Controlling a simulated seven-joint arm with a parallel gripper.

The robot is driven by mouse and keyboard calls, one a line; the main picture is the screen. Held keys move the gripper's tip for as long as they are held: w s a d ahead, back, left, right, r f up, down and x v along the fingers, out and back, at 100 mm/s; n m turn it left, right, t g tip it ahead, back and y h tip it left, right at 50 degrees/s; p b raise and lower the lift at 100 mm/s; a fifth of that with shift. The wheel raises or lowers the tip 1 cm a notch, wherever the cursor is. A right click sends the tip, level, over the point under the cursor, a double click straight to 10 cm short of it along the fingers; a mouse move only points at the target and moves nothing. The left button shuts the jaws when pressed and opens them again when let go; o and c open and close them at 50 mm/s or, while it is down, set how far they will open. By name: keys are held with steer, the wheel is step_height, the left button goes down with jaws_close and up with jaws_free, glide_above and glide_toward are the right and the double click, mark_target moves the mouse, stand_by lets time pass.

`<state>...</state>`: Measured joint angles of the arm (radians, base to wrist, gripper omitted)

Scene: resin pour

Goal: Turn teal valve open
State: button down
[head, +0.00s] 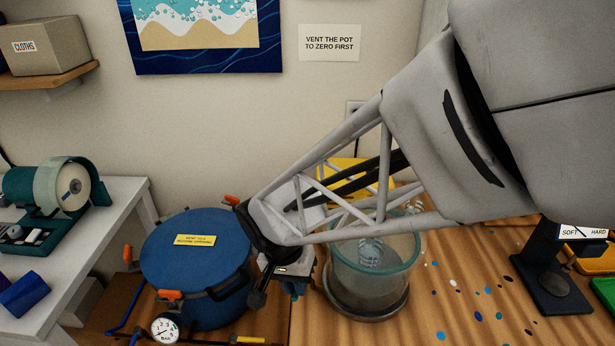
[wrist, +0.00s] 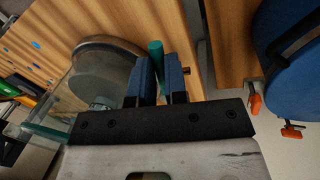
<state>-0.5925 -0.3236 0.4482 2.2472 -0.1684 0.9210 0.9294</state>
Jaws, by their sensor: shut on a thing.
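The teal valve (wrist: 156,52) shows in the wrist view as a short teal bar between the blue fingers of my gripper (wrist: 158,78). My gripper is shut on it. In the head view my gripper (head: 296,286) is low between the blue pot and the glass vessel, and the valve is hidden behind it. I cannot tell from these frames how far the valve is turned.
The blue pressure pot (head: 196,262) with orange-tipped clamps and a dial gauge (head: 164,329) stands close on the left. A teal-rimmed glass vessel (head: 372,286) stands close on the right. A dark stand (head: 552,280) is further right, with open wooden bench between.

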steer(key=w+a+m+g+y, duration=0.1)
steer(key=w+a+m, duration=0.3)
steer(key=m, duration=1.1)
steer(key=shift+w+g+y, duration=0.4)
steer(key=shift+w+y, duration=0.2)
steer(key=shift+w, duration=0.25)
steer(key=shift+m, duration=0.3)
steer(key=c, duration=1.1)
jaws_free()
steer(key=shift+c, duration=0.2)
steer(key=shift+r, duration=0.1)
step_height(320, 180, up, 8)
steer(key=w, duration=0.1)
steer(key=shift+w+f, duration=0.25)
steer(key=shift+d, duration=0.15)
